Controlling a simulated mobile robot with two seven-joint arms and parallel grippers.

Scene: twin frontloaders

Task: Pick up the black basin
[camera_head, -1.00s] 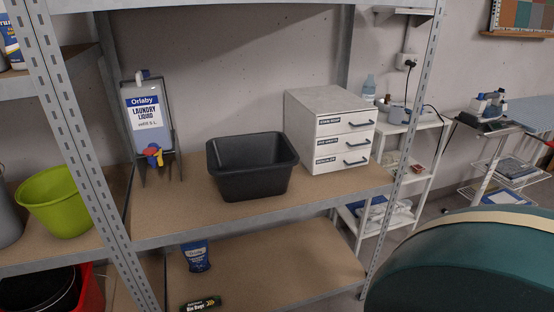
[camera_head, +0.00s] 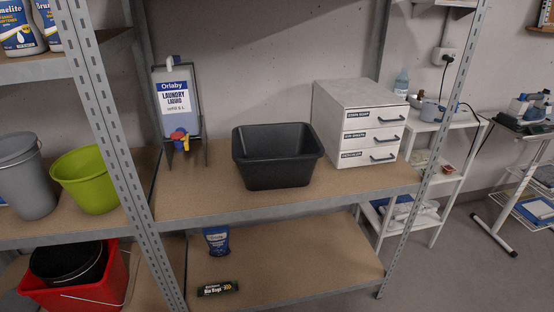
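The black basin (camera_head: 277,172) stands upright on the middle shelf board, open side up, and looks empty. It sits between the laundry liquid dispenser on its left and the white drawer unit on its right, with a gap to the dispenser. Its right side is close to the drawer unit; I cannot tell whether they touch. Neither of my grippers shows in the head view.
The laundry liquid dispenser (camera_head: 179,105), white drawer unit (camera_head: 357,125) and shelf board (camera_head: 225,206) surround the basin. A slotted metal upright (camera_head: 125,170) stands left, another (camera_head: 436,140) right. A green bucket (camera_head: 88,180) and red bucket (camera_head: 95,298) are at left.

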